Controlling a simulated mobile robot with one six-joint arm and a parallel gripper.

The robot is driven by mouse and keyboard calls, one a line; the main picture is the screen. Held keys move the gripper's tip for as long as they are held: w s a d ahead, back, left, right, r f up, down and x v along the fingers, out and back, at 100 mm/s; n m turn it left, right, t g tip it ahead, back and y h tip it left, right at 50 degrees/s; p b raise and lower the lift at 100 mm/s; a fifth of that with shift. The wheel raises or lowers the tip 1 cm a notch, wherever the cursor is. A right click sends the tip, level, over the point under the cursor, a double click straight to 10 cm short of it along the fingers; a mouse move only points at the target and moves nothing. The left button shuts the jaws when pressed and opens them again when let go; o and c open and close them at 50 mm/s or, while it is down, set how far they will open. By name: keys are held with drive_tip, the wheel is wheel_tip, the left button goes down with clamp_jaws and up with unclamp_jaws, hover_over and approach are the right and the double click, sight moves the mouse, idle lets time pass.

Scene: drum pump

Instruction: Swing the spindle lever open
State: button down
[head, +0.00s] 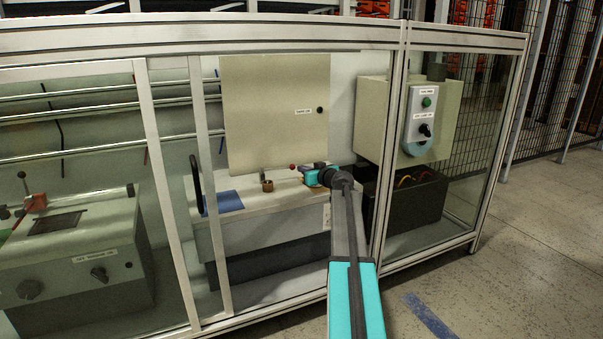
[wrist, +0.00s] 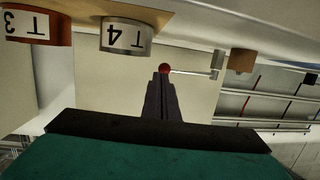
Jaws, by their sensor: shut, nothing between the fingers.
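The spindle lever shows in the wrist view as a thin bright rod (wrist: 192,72) with a red ball (wrist: 164,68) at its end. The rod runs right from the ball to a small grey block. The red ball (head: 292,167) also shows in the head view, just left of my gripper (head: 302,171), above the light bench. In the wrist view my gripper (wrist: 163,78) is shut and empty, its tips right at the ball. I cannot tell whether they touch it. The ball's near side is partly behind the fingertips.
My arm reaches through the opening in a framed, glazed enclosure (head: 200,140). A brown cylinder (head: 267,186) and a blue pad (head: 225,201) are on the bench. A beige panel (head: 275,110) stands behind.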

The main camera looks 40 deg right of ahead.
drive_tip(key=shift+p+v, duration=0.35)
drive_tip(key=shift+v, duration=0.65)
drive_tip(key=shift+s+d, duration=0.2)
drive_tip(key=shift+s, duration=0.15)
drive_tip(key=d+p+v, duration=0.1)
drive_tip(key=p+v, duration=0.1)
drive_tip(key=v, duration=0.6)
drive_tip(key=shift+p, duration=0.4)
drive_tip(key=shift+s+a, duration=0.1)
